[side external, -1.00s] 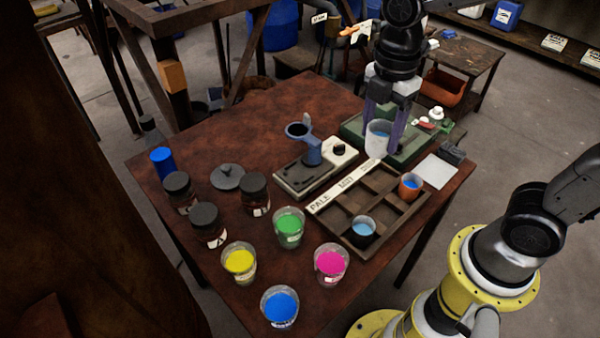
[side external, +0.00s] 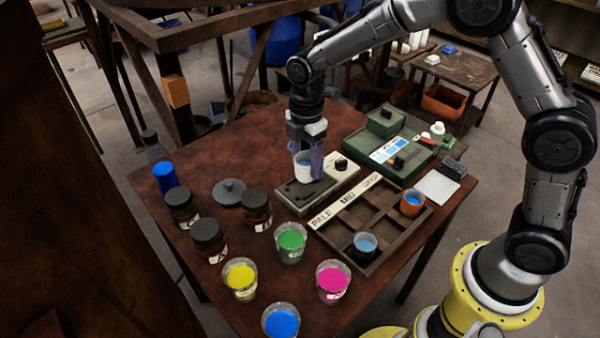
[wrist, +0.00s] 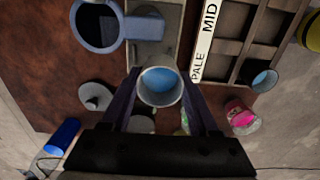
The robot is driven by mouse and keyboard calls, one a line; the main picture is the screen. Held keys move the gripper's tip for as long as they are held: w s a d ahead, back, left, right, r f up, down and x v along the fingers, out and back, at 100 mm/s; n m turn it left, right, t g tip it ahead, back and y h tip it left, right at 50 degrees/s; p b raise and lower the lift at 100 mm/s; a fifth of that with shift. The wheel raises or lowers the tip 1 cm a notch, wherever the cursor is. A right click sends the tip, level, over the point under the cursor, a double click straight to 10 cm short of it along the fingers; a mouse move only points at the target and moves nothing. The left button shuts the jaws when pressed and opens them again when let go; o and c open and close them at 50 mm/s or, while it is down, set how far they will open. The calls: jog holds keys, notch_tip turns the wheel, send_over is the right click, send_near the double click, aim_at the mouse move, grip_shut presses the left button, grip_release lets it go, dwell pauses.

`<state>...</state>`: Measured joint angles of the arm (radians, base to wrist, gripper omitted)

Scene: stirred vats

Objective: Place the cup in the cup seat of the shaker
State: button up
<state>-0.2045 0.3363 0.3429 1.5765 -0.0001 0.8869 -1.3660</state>
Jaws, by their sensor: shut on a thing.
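The cup (side external: 303,168) is whitish and holds blue liquid. It also shows in the wrist view (wrist: 160,88). My gripper (side external: 306,172) is shut on it, a finger on each side, and the cup looks about upright. The shaker (side external: 300,196) is a low flat unit with a dark plate and a pale end with a black knob. The cup is over or just beside the plate; its height above it is unclear. In the wrist view, a blue-grey ring seat (wrist: 98,24) on an arm lies up-left of the cup, apart from it. My gripper hides this ring in the side view.
A divided tray (side external: 350,215) with two small cups lies right of the shaker. A green device (side external: 395,145) stands behind it. Green (side external: 291,240), yellow (side external: 240,278), magenta (side external: 332,280) and blue (side external: 281,321) cups stand in front. Dark jars (side external: 208,238) stand left.

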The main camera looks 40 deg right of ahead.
aim_at(300, 174)
jog(key=shift+w+a+f, duration=0.1)
jog(key=shift+w+f, duration=0.55)
jog(key=shift+f, duration=0.1)
jog(key=shift+w+f, duration=0.1)
jog(key=shift+f, duration=1.55)
jog(key=shift+f, duration=0.2)
jog(key=o, duration=1.4)
jog(key=shift+r, duration=0.1)
